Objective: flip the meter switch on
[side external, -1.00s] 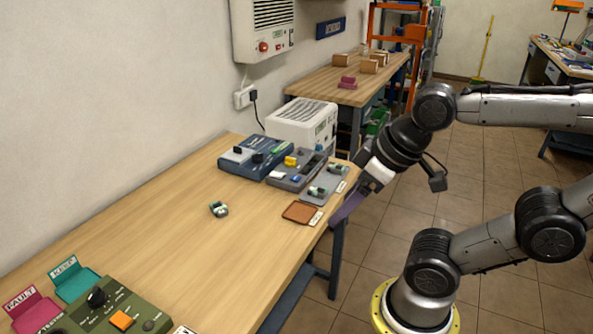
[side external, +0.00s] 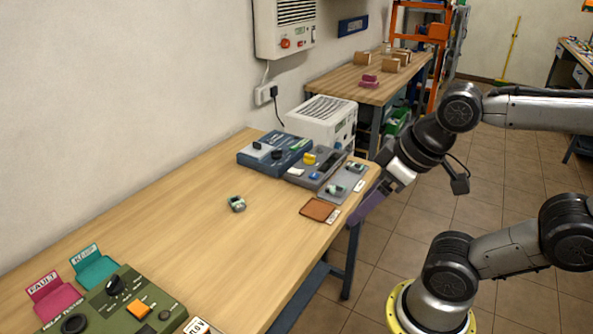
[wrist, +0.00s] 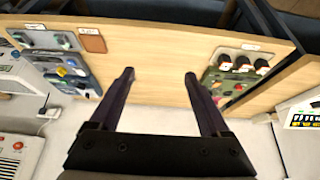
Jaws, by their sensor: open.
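A blue box (side external: 274,152) with a black knob and a small dark part on top stands at the table's far end, near the wall. A grey box (side external: 318,167) with a yellow part, a white part and a dark window stands right beside it. I cannot read which one is the meter, nor tell how its switch is set. My gripper (wrist: 157,78) is open and empty, its two dark fingers spread over the table in the wrist view. In the side view its purple fingers (side external: 367,208) hang at the table's right edge, apart from both boxes.
A grey tray (side external: 347,184) with small parts and a brown pad (side external: 319,209) lie near the edge. A small grey-green part (side external: 236,203) lies mid-table. A green tester (side external: 128,304) and pink (side external: 54,301) and teal (side external: 94,267) holders stand at the near end. The middle is mostly clear.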

